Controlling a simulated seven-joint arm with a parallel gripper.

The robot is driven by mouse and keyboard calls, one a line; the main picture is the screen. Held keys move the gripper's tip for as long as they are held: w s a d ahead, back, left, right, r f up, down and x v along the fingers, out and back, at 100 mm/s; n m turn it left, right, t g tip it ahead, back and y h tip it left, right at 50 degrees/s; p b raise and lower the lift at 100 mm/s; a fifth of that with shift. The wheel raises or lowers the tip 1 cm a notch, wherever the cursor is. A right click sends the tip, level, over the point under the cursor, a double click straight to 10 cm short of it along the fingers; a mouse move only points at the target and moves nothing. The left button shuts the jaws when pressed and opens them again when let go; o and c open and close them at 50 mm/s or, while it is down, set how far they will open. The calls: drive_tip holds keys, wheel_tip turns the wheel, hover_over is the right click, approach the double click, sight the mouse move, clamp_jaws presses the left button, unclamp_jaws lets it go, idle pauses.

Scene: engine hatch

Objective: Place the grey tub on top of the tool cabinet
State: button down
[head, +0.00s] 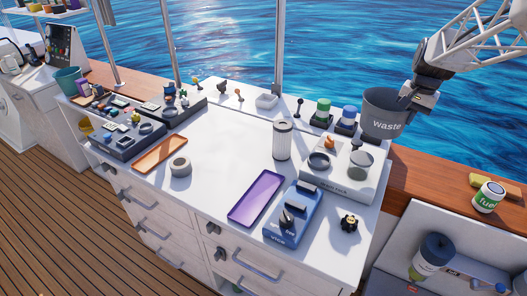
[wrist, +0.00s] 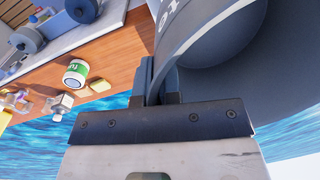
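The grey tub (head: 384,115), marked "waste", appears at the back right end of the white tool cabinet (head: 215,150) in the head view. It looks about upright; whether its base touches anything is hard to tell. My gripper (head: 410,98) is at its right side, shut on its wall near the rim. In the wrist view the tub (wrist: 215,50) fills the upper right, and its wall runs between the fingers of my gripper (wrist: 163,85). The cabinet has drawers in front and a white top.
On the cabinet top are a purple tray (head: 256,197), an orange tray (head: 160,153), a tape roll (head: 180,167), a filter cylinder (head: 283,140), blue boxes and a white box (head: 340,180). Bare room lies mid-top. A fuel can (head: 488,197) stands on the wooden ledge at right.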

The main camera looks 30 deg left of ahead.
drive_tip(key=s+a+n, duration=0.2)
drive_tip(key=s+a, duration=0.5)
drive_tip(key=a, duration=0.6)
drive_tip(key=s+a+n, duration=0.2)
drive_tip(key=s+a, duration=0.6)
drive_tip(key=a, duration=0.6)
drive_tip(key=s+a+n, duration=0.2)
drive_tip(key=s+a, duration=0.5)
drive_tip(key=a, duration=0.6)
wheel_tip(320, 180, down, 11)
drive_tip(key=shift+g, duration=0.3)
drive_tip(key=w+a+f, duration=0.1)
drive_tip(key=w+a, duration=0.9)
drive_tip(key=shift+w+a+f, duration=0.15)
drive_tip(key=shift+w+a, duration=0.15)
drive_tip(key=shift+a, duration=0.1)
drive_tip(key=shift+w+a+f, duration=0.15)
drive_tip(key=shift+f, duration=0.75)
drive_tip(key=shift+w+a+f, duration=0.15)
drive_tip(key=shift+f, duration=0.75)
